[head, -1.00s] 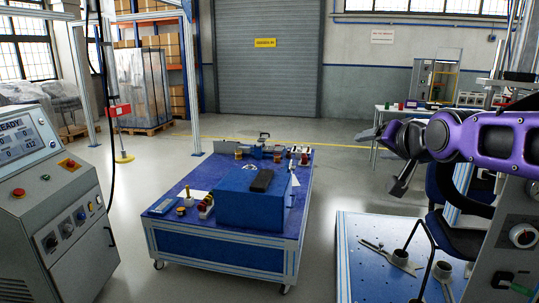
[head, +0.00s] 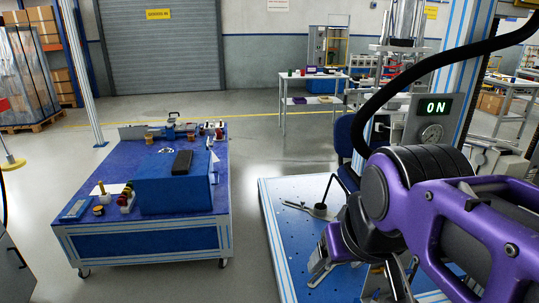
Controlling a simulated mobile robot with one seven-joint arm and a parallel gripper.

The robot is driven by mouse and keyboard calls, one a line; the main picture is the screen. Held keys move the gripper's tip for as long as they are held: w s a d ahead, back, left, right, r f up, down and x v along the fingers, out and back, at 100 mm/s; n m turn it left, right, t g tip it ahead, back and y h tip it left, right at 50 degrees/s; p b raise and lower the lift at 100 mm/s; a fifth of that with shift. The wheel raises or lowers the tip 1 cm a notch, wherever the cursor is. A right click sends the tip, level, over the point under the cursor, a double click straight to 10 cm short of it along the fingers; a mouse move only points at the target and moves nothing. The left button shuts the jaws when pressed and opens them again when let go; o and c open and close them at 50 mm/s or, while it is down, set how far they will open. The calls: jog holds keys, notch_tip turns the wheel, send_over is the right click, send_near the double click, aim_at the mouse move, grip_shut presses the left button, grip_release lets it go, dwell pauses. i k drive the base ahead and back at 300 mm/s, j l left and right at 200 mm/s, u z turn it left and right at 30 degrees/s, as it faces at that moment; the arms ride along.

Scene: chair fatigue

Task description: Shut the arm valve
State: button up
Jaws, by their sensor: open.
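A round dial or knob (head: 432,134) sits below the display. I cannot tell whether this is the arm valve, and no other part is clearly a valve. My gripper (head: 358,280) is at the lower right, pointing down over the right edge of the blue perforated bed. It is open with nothing seen between its fingers, apart from the panel and lower in the picture. My purple arm hides the area below the panel.
A blue perforated bed (head: 285,235) with a metal bracket lies left of my gripper. A dark blue chair (head: 347,140) stands behind it, partly hidden. A blue wheeled cart (head: 140,240) with a blue box (head: 172,185) stands left. Clear floor lies between cart and bed.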

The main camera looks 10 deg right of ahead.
aim_at(410, 271)
jog(key=z, duration=1.25)
jog(key=i+l+u, duration=0.15)
jog(key=l+u, duration=0.15)
jog(key=l, duration=0.15)
